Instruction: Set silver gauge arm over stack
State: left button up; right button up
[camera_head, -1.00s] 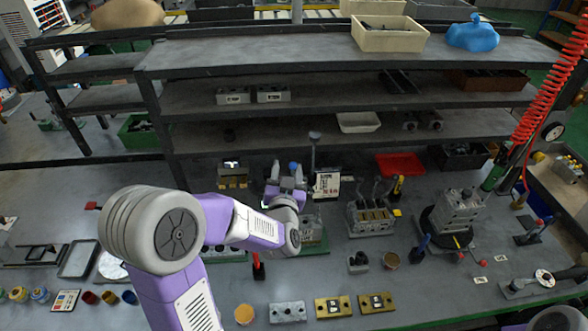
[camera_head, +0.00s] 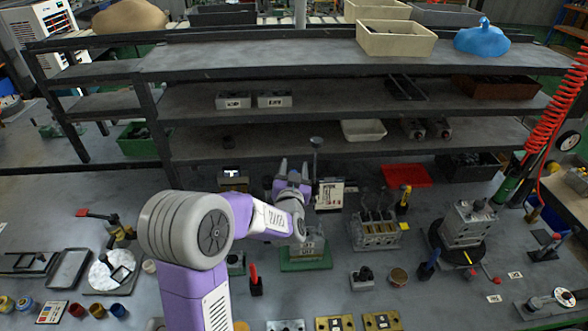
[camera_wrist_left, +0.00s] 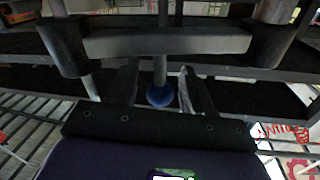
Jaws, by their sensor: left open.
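My left gripper (camera_head: 293,170) is open near the table's back, below the shelves. In the left wrist view, a blue ball (camera_wrist_left: 160,95) on a thin grey rod (camera_wrist_left: 160,68) shows between its fingers (camera_wrist_left: 160,88); I cannot tell whether they touch it. The ball is hidden in the head view. A silver-topped upright post (camera_head: 316,142) stands just right of the gripper; I cannot tell whether it is the gauge arm. A stack of grey metal blocks (camera_head: 468,222) stands at the right on a black round base. My right gripper is out of view.
A grey valve block with upright levers (camera_head: 376,231) stands between my left gripper and the stack. A green-based block (camera_head: 305,258) stands below the gripper. The shelves (camera_head: 340,100) rise behind. A red tray (camera_head: 404,176) lies at the back. Small blocks line the front.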

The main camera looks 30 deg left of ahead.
pick_arm(q)
jog(key=shift+w, duration=0.1)
grip_shut()
dwell(0.3)
